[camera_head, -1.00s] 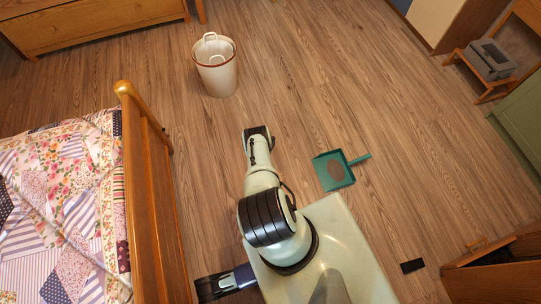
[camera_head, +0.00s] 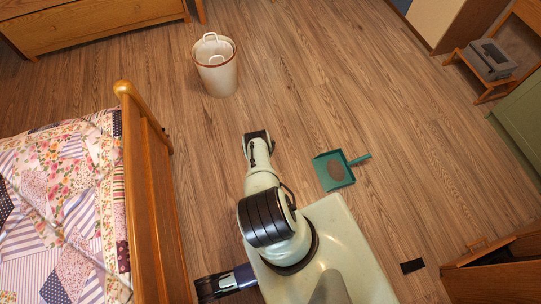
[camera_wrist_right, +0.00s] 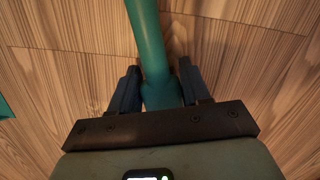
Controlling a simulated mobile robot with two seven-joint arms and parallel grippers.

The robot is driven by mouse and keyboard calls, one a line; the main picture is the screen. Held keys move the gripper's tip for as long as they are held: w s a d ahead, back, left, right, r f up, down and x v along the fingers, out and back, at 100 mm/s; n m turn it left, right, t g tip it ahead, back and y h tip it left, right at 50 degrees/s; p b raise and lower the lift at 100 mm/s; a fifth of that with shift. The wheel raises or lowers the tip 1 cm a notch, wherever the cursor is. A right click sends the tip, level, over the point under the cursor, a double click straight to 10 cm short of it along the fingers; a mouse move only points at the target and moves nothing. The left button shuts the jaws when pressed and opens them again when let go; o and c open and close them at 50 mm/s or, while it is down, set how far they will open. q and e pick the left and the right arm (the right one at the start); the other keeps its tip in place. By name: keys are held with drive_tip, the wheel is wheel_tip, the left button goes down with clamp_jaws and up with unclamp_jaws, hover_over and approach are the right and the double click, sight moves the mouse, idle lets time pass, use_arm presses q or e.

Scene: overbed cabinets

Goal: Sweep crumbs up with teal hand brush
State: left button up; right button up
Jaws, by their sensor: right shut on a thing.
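The teal dustpan (camera_head: 325,172) lies on the wood floor right of my arm in the head view. A round brown patch, apparently crumbs, lies in its pan, and its handle points up and right. In the right wrist view my right gripper (camera_wrist_right: 158,90) is shut on a teal handle (camera_wrist_right: 149,42), apparently the hand brush's. The handle runs up out of the top of that view, so the bristles are hidden. A teal edge (camera_wrist_right: 4,108) shows at the far left there; I cannot tell what it belongs to.
A white bin (camera_head: 217,78) stands on the floor at the top. A wooden bed end (camera_head: 146,190) with a patchwork quilt (camera_head: 60,210) is at left. A wooden drawer unit (camera_head: 95,22) is at top left. A small stool (camera_head: 484,78) is at right. The middle floor is clear.

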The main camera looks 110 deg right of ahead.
drive_tip(key=shift+s, duration=0.15)
drive_tip(key=shift+s+a+r, duration=0.1)
drive_tip(key=shift+s, duration=1.15)
drive_tip(key=shift+s+a, duration=0.15)
drive_tip(key=shift+s, duration=1.1)
drive_tip(key=shift+s+a, duration=0.25)
drive_tip(key=shift+s, duration=1.9)
drive_tip(key=shift+s+a, duration=0.25)
drive_tip(key=shift+s, duration=1.95)
drive_tip(key=shift+s+a, duration=0.25)
drive_tip(key=shift+s, duration=1.9)
drive_tip(key=shift+d, duration=0.1)
wheel_tip(320, 180, up, 5)
drive_tip(key=p, duration=0.5)
drive_tip(key=shift+p, duration=0.4)
